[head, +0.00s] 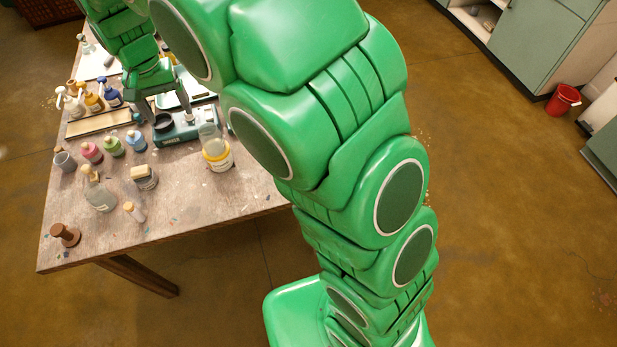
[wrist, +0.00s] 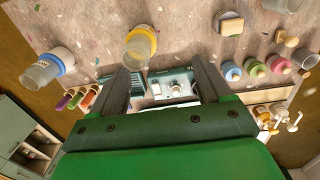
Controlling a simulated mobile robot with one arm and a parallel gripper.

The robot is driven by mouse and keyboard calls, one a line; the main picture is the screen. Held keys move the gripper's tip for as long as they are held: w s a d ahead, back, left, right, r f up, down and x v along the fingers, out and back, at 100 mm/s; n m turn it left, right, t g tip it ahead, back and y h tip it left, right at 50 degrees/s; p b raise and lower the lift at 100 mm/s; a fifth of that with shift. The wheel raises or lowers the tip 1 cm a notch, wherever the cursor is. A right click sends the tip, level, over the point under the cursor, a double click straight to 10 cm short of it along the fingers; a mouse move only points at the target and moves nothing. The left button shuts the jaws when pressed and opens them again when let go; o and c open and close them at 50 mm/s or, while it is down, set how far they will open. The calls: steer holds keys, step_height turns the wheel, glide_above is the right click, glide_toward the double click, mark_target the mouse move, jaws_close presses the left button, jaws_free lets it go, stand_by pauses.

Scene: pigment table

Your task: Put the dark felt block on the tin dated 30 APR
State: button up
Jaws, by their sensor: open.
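My gripper (head: 165,106) is at the far part of the table, its two fingers spread apart above a green-grey device. In the wrist view my gripper (wrist: 163,66) is open, with nothing seen between the fingers. A small block with a pale, wood-like face (head: 141,171) sits at a grey, labelled body (head: 148,184) in the middle of the table, apart from my gripper; I cannot tell whether this is the dark felt block. The pale block (wrist: 231,27) also shows in the wrist view. No date is legible, so I cannot identify the 30 APR tin.
The green-grey device (head: 190,133) lies beneath my gripper. A clear jar with a yellow ring (head: 217,153) stands beside it. Colored bottles (head: 112,146), a glass jar (head: 100,197) and a brown knobbed object (head: 66,235) stand left. The table's (head: 190,205) near right is clear.

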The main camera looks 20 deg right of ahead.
steer(key=s+d+r+g, duration=0.1)
steer(key=s+d+r, duration=0.3)
steer(key=s+d, duration=0.5)
steer(key=s+d+r, duration=0.3)
steer(key=s+d, duration=0.3)
steer(key=d, duration=0.5)
steer(key=s+d, duration=0.4)
steer(key=s, duration=0.5)
steer(key=s+d, duration=0.4)
steer(key=s, duration=0.5)
steer(key=shift+s+f+g, duration=0.3)
steer(key=shift+f, duration=0.1)
